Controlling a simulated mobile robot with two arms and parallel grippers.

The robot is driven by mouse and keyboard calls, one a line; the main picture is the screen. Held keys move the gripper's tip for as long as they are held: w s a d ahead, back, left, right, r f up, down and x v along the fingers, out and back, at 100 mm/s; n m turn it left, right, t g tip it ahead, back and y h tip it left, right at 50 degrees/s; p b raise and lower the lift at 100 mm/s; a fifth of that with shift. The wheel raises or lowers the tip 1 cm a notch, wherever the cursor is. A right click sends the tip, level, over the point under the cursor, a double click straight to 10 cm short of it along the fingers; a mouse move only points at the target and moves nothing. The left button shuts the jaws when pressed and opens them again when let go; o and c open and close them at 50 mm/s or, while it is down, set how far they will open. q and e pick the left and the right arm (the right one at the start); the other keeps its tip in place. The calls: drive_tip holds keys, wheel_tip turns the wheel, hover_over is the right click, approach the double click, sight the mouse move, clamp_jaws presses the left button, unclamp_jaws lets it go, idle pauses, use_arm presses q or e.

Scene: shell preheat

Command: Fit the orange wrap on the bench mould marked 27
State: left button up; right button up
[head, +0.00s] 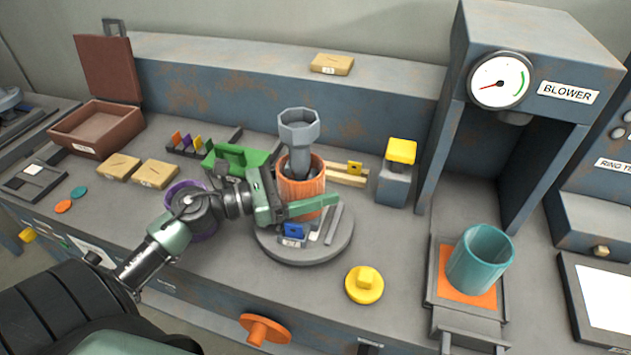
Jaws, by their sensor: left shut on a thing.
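The orange wrap (304,188) is an upright ribbed cylinder above the round grey turntable (300,257). A grey piece with a flared, faceted top (299,130) rises out of its open top. My left gripper (306,197) is shut on the wrap, with one green finger across its front; the other finger is mostly hidden. The gripper and wrap hide the wrap's lower edge, so I cannot tell whether it touches the turntable. A small label (291,243) sits by a blue block on the turntable; I cannot read a 27. My right gripper is out of view.
A yellow knob (364,285) and a yellow-topped grey block (398,172) stand to the right. A purple ring (187,190) is partly behind my left arm. A teal cup (480,259) stands under the blower (541,75).

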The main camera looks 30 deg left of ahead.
use_arm(q)
drive_tip(key=o, duration=1.4)
wheel_tip(320, 180, up, 20)
drive_tip(key=p, duration=0.2)
drive_tip(key=shift+p, duration=0.4)
drive_tip(key=shift+r, duration=0.1)
